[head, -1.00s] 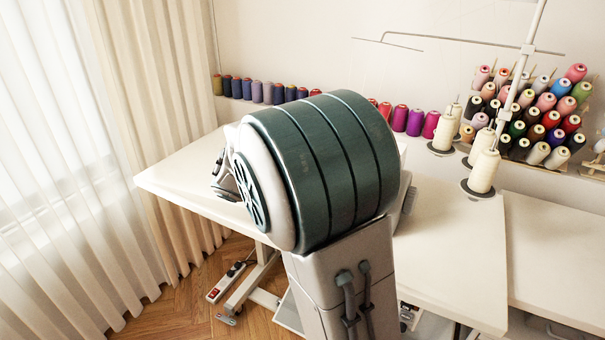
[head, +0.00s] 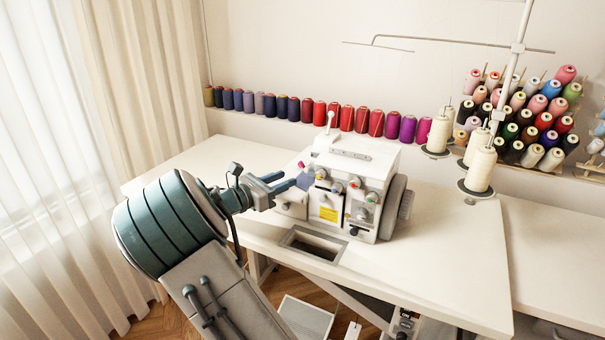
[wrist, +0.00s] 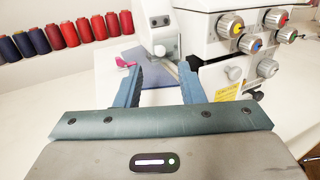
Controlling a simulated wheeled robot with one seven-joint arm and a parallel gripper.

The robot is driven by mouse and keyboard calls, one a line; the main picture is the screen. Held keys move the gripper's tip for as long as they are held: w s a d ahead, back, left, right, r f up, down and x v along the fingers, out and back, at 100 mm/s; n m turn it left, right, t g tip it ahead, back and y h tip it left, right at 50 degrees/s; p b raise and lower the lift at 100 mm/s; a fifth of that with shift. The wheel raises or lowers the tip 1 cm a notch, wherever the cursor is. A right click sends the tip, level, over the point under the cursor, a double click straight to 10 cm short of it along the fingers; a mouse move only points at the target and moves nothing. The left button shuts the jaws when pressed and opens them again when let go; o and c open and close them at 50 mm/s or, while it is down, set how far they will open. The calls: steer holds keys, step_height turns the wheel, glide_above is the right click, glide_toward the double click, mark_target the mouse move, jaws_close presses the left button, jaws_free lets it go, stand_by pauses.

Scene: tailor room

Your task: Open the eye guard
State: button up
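The white sewing machine (head: 348,190) stands on the white table. A small flat blue-violet panel (head: 306,181), probably the eye guard, shows at the machine's left end. In the wrist view this panel (wrist: 180,78) lies beyond and between my fingers, below the needle head (wrist: 160,38), partly hidden by the right finger. My gripper (head: 285,181) is open, its two blue fingers pointing at the machine's left end. In the wrist view my gripper (wrist: 158,72) has nothing between its fingertips. I cannot tell whether a fingertip touches the panel.
Coloured knobs (wrist: 232,28) are on the machine front, close right of my fingers. A pink piece (wrist: 125,62) lies near the left fingertip. Thread cones (head: 480,169) stand at the right. The table's left part (head: 190,157) is clear. A rectangular opening (head: 313,245) is in front.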

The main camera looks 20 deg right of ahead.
mark_target(305, 170)
steer(key=x, duration=0.7)
steer(key=shift+d, duration=0.1)
